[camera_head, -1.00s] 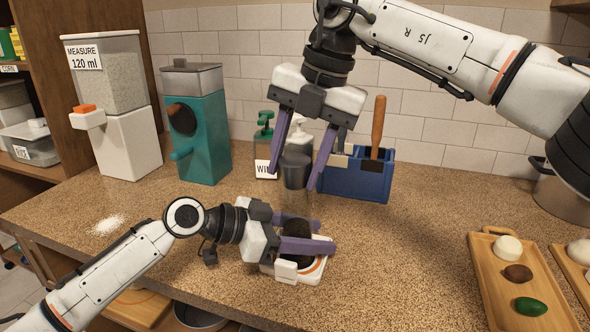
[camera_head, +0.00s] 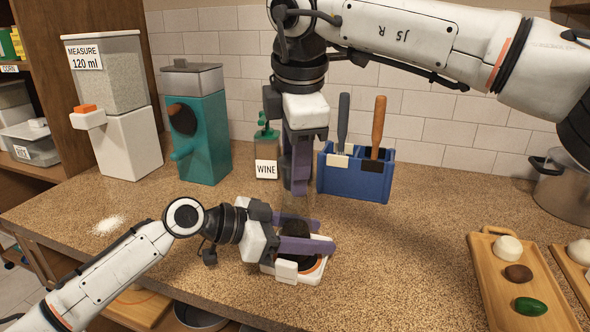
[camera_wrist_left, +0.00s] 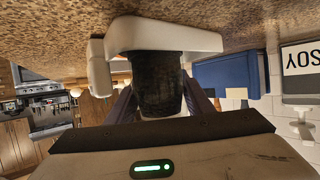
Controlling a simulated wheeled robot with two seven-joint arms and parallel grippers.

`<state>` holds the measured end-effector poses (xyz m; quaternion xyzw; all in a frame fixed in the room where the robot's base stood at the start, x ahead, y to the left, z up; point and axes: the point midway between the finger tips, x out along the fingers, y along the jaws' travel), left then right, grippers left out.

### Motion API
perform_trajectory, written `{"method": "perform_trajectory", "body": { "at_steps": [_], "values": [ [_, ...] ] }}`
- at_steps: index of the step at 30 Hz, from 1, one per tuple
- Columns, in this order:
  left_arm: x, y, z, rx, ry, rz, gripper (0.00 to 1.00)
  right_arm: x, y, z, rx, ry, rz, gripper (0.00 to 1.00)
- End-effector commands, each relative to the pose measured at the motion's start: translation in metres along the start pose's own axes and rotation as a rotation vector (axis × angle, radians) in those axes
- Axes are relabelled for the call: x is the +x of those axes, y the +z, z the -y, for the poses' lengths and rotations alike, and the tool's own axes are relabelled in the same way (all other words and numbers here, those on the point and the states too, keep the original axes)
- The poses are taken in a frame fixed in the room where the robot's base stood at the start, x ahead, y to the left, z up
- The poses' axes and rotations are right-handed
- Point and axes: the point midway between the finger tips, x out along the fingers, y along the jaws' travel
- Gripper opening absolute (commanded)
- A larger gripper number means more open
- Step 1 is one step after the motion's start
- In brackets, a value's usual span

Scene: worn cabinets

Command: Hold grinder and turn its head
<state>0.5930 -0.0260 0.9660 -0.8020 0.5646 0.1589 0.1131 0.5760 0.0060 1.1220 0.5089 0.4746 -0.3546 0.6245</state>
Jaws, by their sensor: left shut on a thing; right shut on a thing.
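The grinder's dark round body (camera_head: 297,229) stands upright on a white base with an orange ring (camera_head: 290,277), on the speckled counter. My left gripper (camera_head: 307,244) is shut on this body from the left. The left wrist view shows the dark body (camera_wrist_left: 157,84) and the white base (camera_wrist_left: 165,36), upside down. My right gripper (camera_head: 299,190) comes from above, with its fingers pointing down over the grinder and seen edge-on. It is shut on the grinder's head, which is mostly hidden; only a faint clear part shows below the fingers.
A blue utensil holder (camera_head: 357,180) stands behind and to the right, with a WINE bottle (camera_head: 266,150) at the back. A teal dispenser (camera_head: 207,135) and a white dispenser (camera_head: 130,130) are at the left. A wooden tray (camera_head: 487,265) lies at the right. The counter's middle right is clear.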

Motion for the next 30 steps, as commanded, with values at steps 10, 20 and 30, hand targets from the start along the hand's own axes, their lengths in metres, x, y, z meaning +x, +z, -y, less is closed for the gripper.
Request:
{"method": "perform_trajectory", "body": {
  "at_steps": [10,20,30],
  "values": [
    [0.0035,-0.0017,-0.006,-0.003,0.014,-0.003,0.14,0.0011,-0.0055,-0.001,0.031,0.007,-0.002,0.03],
    [0.0034,-0.0018,-0.006,-0.001,0.014,-0.003,0.14,0.002,-0.0039,-0.002,0.239,0.006,0.064,0.65],
    [0.0013,-0.0002,-0.0022,0.0,0.005,0.0,0.14,0.0005,-0.0019,-0.0022,0.239,0.006,0.067,0.74]
  ]
}}
